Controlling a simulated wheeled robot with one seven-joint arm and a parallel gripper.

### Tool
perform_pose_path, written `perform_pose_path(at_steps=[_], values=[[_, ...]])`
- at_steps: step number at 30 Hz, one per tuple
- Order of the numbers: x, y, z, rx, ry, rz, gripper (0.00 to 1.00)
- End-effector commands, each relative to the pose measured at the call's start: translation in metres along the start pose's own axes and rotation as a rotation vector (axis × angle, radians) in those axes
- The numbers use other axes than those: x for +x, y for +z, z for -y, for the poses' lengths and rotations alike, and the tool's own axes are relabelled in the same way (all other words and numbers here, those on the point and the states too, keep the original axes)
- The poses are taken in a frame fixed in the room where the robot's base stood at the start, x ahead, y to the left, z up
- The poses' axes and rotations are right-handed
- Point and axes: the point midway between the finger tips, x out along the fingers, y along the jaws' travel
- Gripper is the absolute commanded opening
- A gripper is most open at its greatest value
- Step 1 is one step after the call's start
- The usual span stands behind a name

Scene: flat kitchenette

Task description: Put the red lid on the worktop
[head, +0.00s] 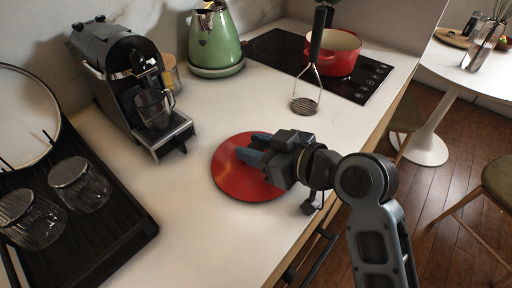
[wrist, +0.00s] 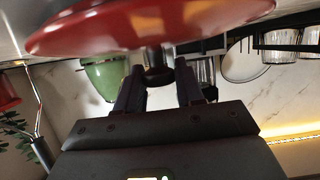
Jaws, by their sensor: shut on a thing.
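The red lid (head: 228,172) is level at the middle of the worktop (head: 205,222), in front of the coffee machine. I cannot tell whether its rim touches the worktop or is just above it. My gripper (head: 246,150) reaches over the lid from the right and hides part of it. In the wrist view, which is upside down, the lid (wrist: 190,22) fills the top. Its dark knob (wrist: 157,62) is between the fingers of my gripper (wrist: 158,84), which is shut on it.
A red pot (head: 342,55) without a lid stands on the black cooktop (head: 372,80). The green kettle (head: 213,40), coffee machine (head: 122,75) and black rack with glasses (head: 125,232) surround the lid. Bare worktop lies in front.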

Motion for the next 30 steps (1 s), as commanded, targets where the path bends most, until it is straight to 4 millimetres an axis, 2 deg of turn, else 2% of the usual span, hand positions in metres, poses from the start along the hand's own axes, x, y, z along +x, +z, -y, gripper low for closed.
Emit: perform_pose_path(at_steps=[1, 2, 3, 10, 18, 23, 26, 30], values=[[0.005, 0.016, 0.001, 0.01, -0.005, 0.022, 0.0], [0.005, 0.016, 0.002, 0.01, -0.005, 0.022, 0.0], [0.005, 0.017, 0.002, 0.011, -0.005, 0.025, 0.4], [0.005, 0.019, 0.002, 0.011, -0.006, 0.027, 0.62], [0.005, 0.018, 0.002, 0.01, -0.006, 0.028, 0.63], [0.0, 0.006, 0.002, 0.01, -0.006, 0.027, 0.63], [-0.015, 0.009, 0.001, 0.013, -0.003, 0.026, 0.63], [-0.047, 0.005, 0.0, 0.011, -0.002, 0.021, 0.63]])
